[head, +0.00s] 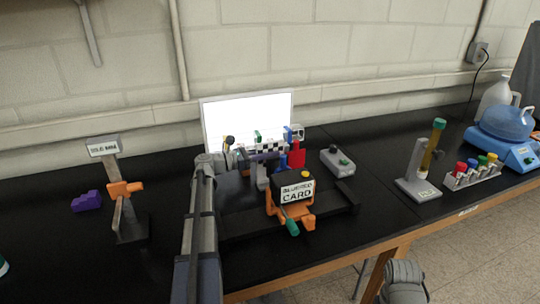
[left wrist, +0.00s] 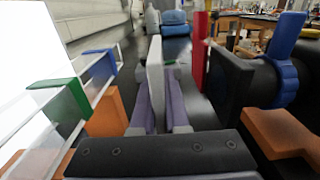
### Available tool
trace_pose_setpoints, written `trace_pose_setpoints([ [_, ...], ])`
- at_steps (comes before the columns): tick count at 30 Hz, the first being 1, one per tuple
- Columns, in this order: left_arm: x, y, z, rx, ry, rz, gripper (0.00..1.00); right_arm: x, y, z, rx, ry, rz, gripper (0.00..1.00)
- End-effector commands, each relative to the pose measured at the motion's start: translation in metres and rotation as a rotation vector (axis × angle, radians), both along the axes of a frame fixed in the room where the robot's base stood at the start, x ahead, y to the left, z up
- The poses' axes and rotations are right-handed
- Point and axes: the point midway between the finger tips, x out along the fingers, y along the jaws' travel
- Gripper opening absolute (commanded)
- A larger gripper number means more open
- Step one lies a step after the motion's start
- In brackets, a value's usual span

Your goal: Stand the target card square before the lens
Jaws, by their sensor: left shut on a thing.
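In the left wrist view the card (left wrist: 155,75) is seen edge-on and upright between the two purple-grey fingertips (left wrist: 162,110). The lens is not plainly visible. A black box (head: 292,186) labelled "BLURRED CARD" sits in front of the card on an orange mount; a black body with a blue knob (left wrist: 284,50) shows right of the card in the wrist view. My right gripper is not in view.
A bright white panel (head: 247,112) stands behind the rig. A red upright (head: 297,154) is close right of the card. A grey box (head: 337,162) lies to the right. A labelled stand (head: 104,149) and purple block (head: 86,201) are left. A tube rack (head: 469,178) is far right.

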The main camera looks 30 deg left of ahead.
Motion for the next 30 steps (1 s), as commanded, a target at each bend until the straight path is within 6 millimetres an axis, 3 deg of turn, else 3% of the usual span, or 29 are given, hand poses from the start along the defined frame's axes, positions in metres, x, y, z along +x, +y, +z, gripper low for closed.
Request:
trace_pose_setpoints([
  [2, 0.0, 0.0, -0.004, -0.001, -0.001, 0.0, 0.0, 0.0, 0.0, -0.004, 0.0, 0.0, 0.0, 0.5],
  [3, 0.0, 0.0, -0.002, 0.0, 0.0, 0.0, 0.17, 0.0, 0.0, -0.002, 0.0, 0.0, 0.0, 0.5],
  [10, 0.0, 0.0, -0.002, 0.0, 0.0, 0.0, 0.42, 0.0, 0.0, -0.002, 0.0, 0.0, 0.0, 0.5],
  [20, 0.0, 0.0, 0.003, 0.0, 0.0, 0.0, 0.42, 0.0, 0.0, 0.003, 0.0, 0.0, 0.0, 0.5],
  [30, -0.049, 0.043, 0.001, 0.0, 0.0, 0.004, 0.42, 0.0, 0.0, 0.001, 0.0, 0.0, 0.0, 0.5],
])
